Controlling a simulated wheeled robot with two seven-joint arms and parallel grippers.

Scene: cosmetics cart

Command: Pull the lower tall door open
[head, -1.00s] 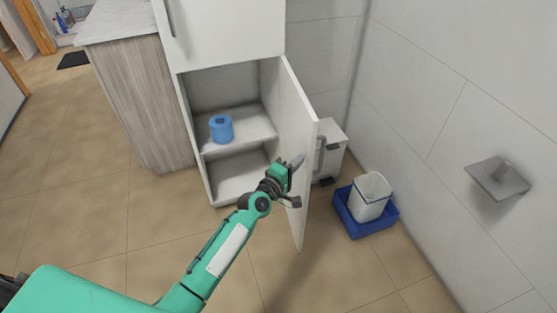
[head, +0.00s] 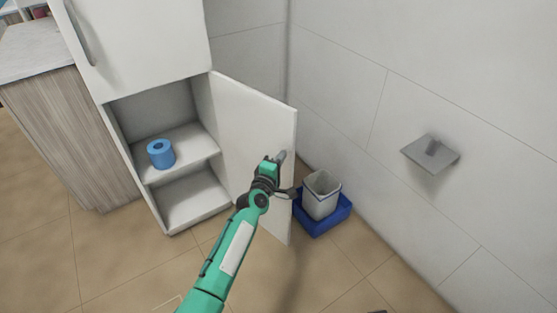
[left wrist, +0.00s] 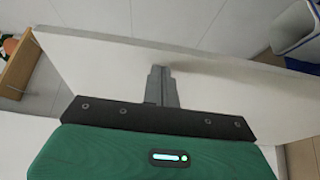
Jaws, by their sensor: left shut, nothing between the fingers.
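The lower tall door (head: 252,125) of the white cabinet stands wide open, swung out to the right, with its inner face toward me. My left gripper (head: 281,157) is shut and empty at the inner side of the door, near its free edge. In the left wrist view the closed fingers (left wrist: 162,86) overlap the white door panel (left wrist: 230,82); whether they touch it I cannot tell. The door's outer side is hidden in the head view. My right gripper is not in view.
The open compartment holds a blue roll (head: 161,154) on its shelf (head: 200,146). The upper door (head: 140,40) is closed. A white bin (head: 321,196) in a blue tray (head: 325,221) stands close to the right of the door. A grey wall holder (head: 430,152) is farther right. Front floor is clear.

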